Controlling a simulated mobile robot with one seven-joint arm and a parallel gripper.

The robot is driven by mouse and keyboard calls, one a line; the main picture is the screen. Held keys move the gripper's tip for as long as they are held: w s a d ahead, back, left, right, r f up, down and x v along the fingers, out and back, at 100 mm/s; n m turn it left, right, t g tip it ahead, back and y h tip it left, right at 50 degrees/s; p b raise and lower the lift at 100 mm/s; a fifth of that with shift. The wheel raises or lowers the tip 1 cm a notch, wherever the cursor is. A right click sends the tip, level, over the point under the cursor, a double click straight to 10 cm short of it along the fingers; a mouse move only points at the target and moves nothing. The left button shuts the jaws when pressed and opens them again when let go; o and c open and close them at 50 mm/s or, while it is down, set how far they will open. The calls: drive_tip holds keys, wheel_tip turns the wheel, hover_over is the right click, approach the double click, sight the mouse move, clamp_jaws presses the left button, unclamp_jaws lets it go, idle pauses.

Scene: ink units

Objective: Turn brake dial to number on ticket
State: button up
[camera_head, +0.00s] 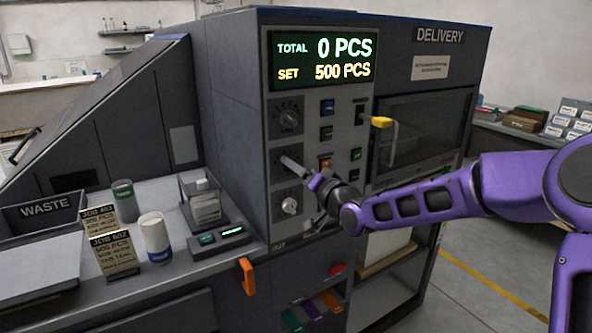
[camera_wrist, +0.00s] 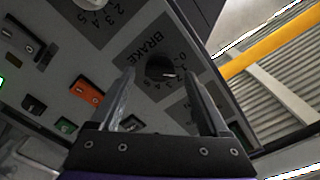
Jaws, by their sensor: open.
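The black brake dial (camera_wrist: 160,68), on a dark plate marked BRAKE, shows in the wrist view. Its small white mark points right and slightly down; the number there is unclear. My gripper (camera_wrist: 157,75) is open, its fingertips on either side of the dial; I cannot tell whether they touch it. In the head view my gripper (camera_head: 292,165) is at the middle of the dial column and hides the brake dial. Two job tickets stand at the left, a front one (camera_head: 113,253) and a rear one (camera_head: 100,213). The front reads 500 PCS; its lowest line is not clearly legible.
A black dial (camera_head: 288,119) is above and a whitish dial (camera_head: 289,204) below my gripper. An orange button (camera_head: 325,163) and other switches sit close on the right. A yellow handle (camera_head: 381,122) sticks out farther right. The display (camera_head: 322,60) reads TOTAL 0, SET 500 PCS.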

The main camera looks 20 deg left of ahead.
drive_tip(key=shift+w+a, duration=0.35)
drive_tip(key=shift+a, duration=0.05)
clamp_jaws()
drive_tip(key=shift+f, duration=0.1)
drive_tip(key=shift+b, duration=0.35)
drive_tip(key=shift+n+b, duration=2.6)
drive_tip(key=shift+n, duration=0.3)
